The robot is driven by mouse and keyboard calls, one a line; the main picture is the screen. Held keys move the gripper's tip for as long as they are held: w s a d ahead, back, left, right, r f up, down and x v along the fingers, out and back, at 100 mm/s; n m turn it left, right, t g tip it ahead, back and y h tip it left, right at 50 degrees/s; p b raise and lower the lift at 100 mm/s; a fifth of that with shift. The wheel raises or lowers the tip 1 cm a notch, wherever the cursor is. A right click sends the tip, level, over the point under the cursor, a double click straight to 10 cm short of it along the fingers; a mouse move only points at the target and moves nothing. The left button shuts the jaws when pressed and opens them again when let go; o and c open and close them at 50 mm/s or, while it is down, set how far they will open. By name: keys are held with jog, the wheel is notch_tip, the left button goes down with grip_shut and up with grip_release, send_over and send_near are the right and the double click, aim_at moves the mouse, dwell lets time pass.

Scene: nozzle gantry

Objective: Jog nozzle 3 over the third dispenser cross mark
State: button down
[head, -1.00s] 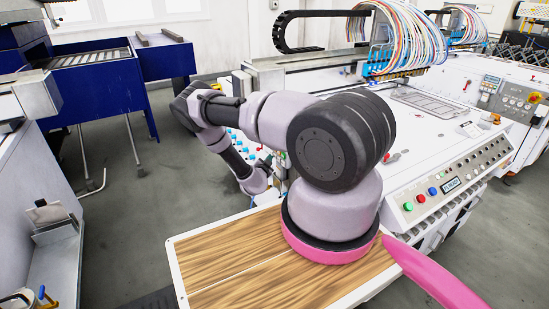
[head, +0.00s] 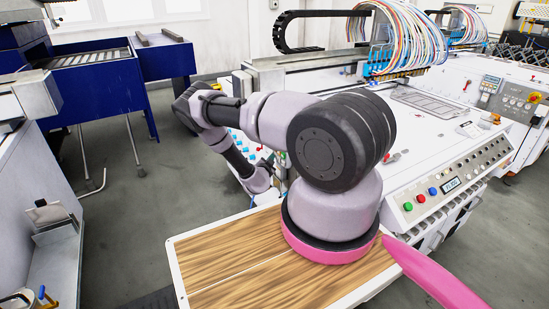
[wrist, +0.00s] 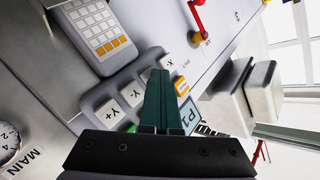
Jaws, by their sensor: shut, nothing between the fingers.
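My gripper (wrist: 160,76) is shut and empty in the wrist view. Its dark green fingers lie together over a jog key cluster. The Y+ key (wrist: 108,113), the Y- key (wrist: 131,93) and the X- key (wrist: 149,64) show beside the fingers. The fingers hide part of the cluster; contact with a key cannot be told. A small display (wrist: 190,115) reads P1. In the head view, the gantry's nozzle head (head: 381,57) carries coloured hoses (head: 410,30) at the back. Single nozzles and dispenser cross marks cannot be made out. My fingertips are hidden there.
A keypad (wrist: 98,25) with white and orange keys and a red lever (wrist: 198,18) are near my fingers. A MAIN dial (wrist: 8,142) is at the left. The machine's front panel (head: 455,183) has coloured buttons and a display. Open floor (head: 120,200) lies left.

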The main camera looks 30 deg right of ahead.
dwell(0.3)
jog(key=shift+a, duration=0.9)
jog(key=shift+a, duration=0.1)
jog(key=shift+s+a, duration=0.15)
jog(key=shift+a, duration=2.25)
jog(key=shift+r, duration=0.1)
